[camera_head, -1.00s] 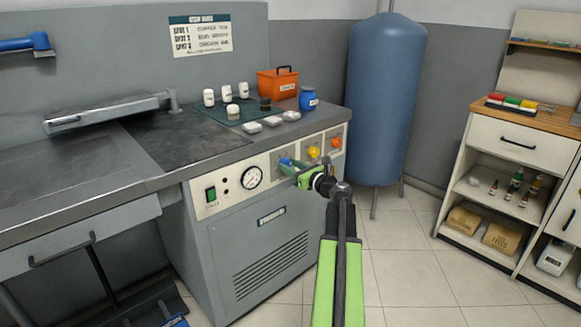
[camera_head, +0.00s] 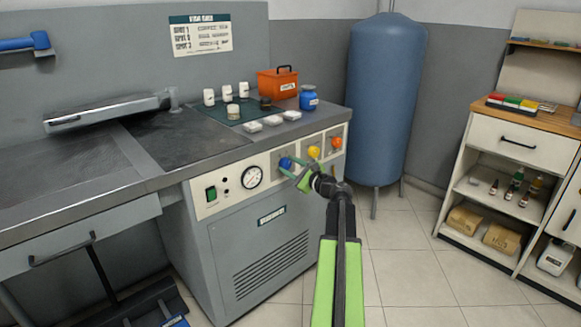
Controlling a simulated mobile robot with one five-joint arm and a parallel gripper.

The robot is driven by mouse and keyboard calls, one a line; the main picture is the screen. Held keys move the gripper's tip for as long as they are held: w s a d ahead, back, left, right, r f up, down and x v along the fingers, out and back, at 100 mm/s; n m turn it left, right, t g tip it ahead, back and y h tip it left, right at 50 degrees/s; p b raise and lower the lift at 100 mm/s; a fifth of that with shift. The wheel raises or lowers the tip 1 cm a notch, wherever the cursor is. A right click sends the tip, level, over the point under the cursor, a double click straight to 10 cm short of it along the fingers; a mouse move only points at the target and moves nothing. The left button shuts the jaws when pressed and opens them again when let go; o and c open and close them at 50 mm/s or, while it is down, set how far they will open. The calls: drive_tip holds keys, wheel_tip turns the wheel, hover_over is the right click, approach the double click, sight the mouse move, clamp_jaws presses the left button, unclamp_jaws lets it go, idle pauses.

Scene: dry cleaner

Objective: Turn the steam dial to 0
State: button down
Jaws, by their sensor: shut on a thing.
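The machine's control panel (camera_head: 231,194) carries a blue dial (camera_head: 285,163), a yellow dial (camera_head: 313,152) and an orange dial (camera_head: 336,142) in a row. Which of them is the steam dial cannot be read. My gripper (camera_head: 290,168) is at the blue dial, shut on it, with the green arm reaching in from the lower right. The jaws hide part of the blue dial, and its scale marks are too small to read.
A round gauge (camera_head: 252,177) and a green switch (camera_head: 211,194) sit left on the panel. White bottles, an orange box (camera_head: 278,83) and a blue jar (camera_head: 308,97) stand on the worktop above. A blue tank (camera_head: 386,100) stands behind right. The tiled floor at right is clear.

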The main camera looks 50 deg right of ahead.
drive_tip(key=n, duration=0.4)
drive_tip(key=shift+f+n, duration=0.1)
drive_tip(key=shift+n, duration=0.2)
drive_tip(key=n, duration=0.3)
drive_tip(key=shift+a+f+n, duration=0.1)
drive_tip(key=shift+n, duration=0.2)
drive_tip(key=n, duration=0.4)
drive_tip(key=shift+f, duration=0.1)
drive_tip(key=n, duration=0.4)
drive_tip(key=shift+b, duration=0.3)
drive_tip(key=n, duration=0.4)
drive_tip(key=shift+f+n, duration=0.1)
drive_tip(key=shift+n, duration=0.2)
drive_tip(key=n, duration=0.3)
drive_tip(key=shift+n, duration=0.4)
drive_tip(key=n, duration=0.4)
drive_tip(key=shift+d, duration=0.25)
drive_tip(key=shift+n, duration=1.8)
